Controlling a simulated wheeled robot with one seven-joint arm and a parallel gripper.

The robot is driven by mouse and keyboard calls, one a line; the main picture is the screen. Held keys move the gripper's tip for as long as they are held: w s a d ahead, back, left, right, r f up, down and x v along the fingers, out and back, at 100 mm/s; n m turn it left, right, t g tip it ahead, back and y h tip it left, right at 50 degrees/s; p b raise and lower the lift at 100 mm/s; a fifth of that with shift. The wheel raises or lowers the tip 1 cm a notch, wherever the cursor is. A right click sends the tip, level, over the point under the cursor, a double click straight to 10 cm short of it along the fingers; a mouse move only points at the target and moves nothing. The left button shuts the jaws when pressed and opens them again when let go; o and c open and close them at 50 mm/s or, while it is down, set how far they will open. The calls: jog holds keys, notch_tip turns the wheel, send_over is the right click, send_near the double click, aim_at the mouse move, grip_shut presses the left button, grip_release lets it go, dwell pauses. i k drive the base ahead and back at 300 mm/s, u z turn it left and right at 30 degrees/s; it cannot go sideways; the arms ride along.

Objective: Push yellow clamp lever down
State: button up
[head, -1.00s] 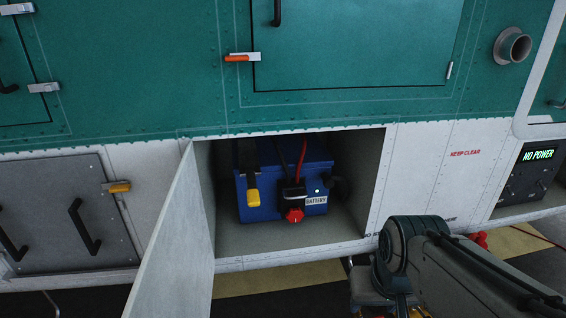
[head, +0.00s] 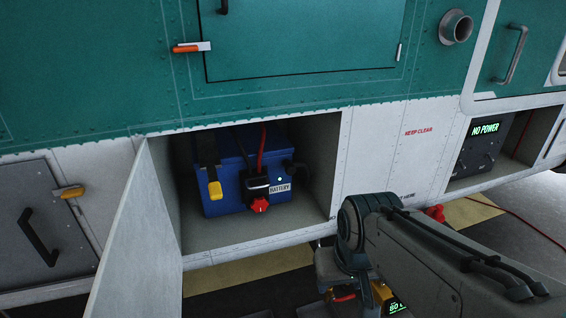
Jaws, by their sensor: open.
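The yellow clamp lever (head: 215,190) hangs at the front left of the blue battery (head: 232,204), at the lower end of a dark strap (head: 208,155) that runs over the battery's top. The battery sits inside an open bay in the white lower panel. A red knob (head: 259,205) is on the battery's front, right of the lever, with a BATTERY label beside it. My arm shows at the lower right, outside the bay and well apart from the lever. I cannot make out my gripper's fingers.
The bay's open door (head: 135,240) stands out on the left. A panel reading NO POWER (head: 485,130) is at the right. A closed grey hatch (head: 40,225) with a yellow latch is at the far left. The space before the bay's opening is clear.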

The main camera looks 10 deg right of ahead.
aim_at(215, 190)
jog(key=z, duration=0.2)
jog(key=i, duration=0.35)
jog(key=u, duration=1.2)
